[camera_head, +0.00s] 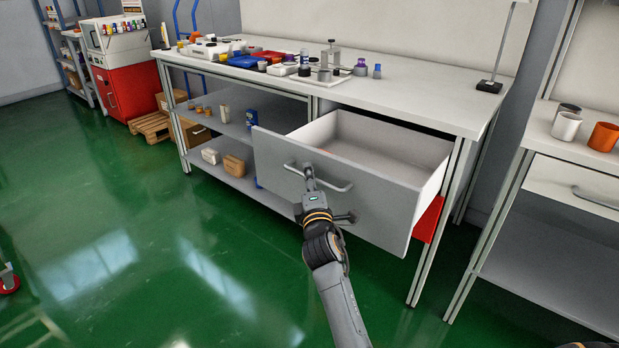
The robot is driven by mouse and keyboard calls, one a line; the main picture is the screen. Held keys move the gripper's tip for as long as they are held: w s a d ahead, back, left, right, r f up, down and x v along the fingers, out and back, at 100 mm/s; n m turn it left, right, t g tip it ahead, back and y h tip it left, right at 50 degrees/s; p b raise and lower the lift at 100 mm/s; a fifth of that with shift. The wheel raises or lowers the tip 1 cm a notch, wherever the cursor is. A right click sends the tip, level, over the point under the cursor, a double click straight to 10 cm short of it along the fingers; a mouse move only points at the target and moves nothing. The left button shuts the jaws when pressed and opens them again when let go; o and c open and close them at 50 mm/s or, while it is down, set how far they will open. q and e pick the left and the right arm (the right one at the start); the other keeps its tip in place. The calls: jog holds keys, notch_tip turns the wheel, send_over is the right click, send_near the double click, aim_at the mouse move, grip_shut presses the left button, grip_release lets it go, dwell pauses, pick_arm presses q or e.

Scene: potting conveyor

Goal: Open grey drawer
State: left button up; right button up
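The grey drawer (385,213) stands pulled out from under the white workbench (420,92), and its inside shows from above. Its bar handle (336,187) runs across the front panel.
Bottles, trays and small containers stand on the workbench top. Open shelves (225,125) are left of the drawer. A second bench with a white drawer (575,185) and cups (566,125) stands at right.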

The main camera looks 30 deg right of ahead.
jog(key=v, duration=0.7)
jog(key=shift+s, duration=0.25)
jog(key=shift+a, duration=0.1)
dwell(0.4)
